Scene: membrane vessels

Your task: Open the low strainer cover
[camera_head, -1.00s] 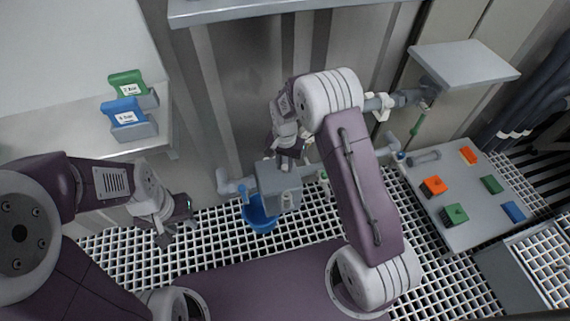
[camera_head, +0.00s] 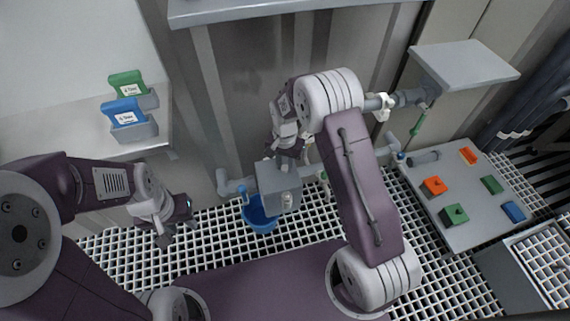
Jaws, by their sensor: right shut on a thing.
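The low strainer looks like a grey box (camera_head: 268,187) on the low pipe, with pale round fittings on its front. A blue bucket (camera_head: 258,222) stands beneath it on the grating. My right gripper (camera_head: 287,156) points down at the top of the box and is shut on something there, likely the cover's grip. The wrist hides the held part, and I cannot tell whether the cover is raised. My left gripper (camera_head: 178,224) hangs to the left of the bucket, apart from the strainer, and looks open and empty.
A bench at left holds a green block (camera_head: 126,84) and a blue block (camera_head: 122,112) in grey holders. At right, a grey board (camera_head: 465,232) carries orange, green and blue pieces. A grey shelf (camera_head: 463,64) juts out above it. Open grating lies around the bucket.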

